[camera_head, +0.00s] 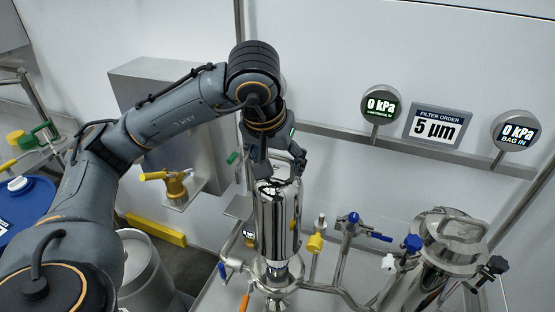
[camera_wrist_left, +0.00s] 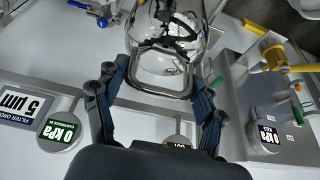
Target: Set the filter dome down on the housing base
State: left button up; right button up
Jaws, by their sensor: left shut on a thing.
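The filter dome (camera_head: 277,222) is a tall, shiny steel cylinder, roughly upright in the head view. My left gripper (camera_head: 276,175) is shut on its top and holds it from above. In the left wrist view the dome (camera_wrist_left: 165,62) shows a looped handle between the fingers of my left gripper (camera_wrist_left: 155,92). The housing base (camera_head: 272,278) is a round steel flange on pipework, directly below the dome. The dome's lower rim is close over the base; I cannot tell whether they touch. My right gripper is out of view.
A steel vessel (camera_head: 448,245) with valves stands at the right. Pipework with a blue-handled valve (camera_head: 353,218) is beside the base. A steel box (camera_head: 165,110) with a yellow-handled valve (camera_head: 174,182) is on the wall at left. Gauges and a "5 µm" sign (camera_head: 437,126) hang at right.

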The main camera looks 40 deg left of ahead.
aim_at(277, 174)
pick_arm(q)
jog(key=shift+f+b, duration=1.3)
jog(key=shift+f, duration=0.05)
jog(key=shift+b, duration=0.3)
dwell(0.8)
jog(key=shift+f, duration=0.15)
dwell(0.3)
jog(key=shift+f+b, duration=0.35)
jog(key=shift+b, duration=0.15)
jog(key=shift+f+b, duration=1.8)
jog(key=shift+f, duration=0.05)
dwell(0.8)
jog(key=shift+f+b, duration=0.2)
jog(key=shift+b, duration=0.25)
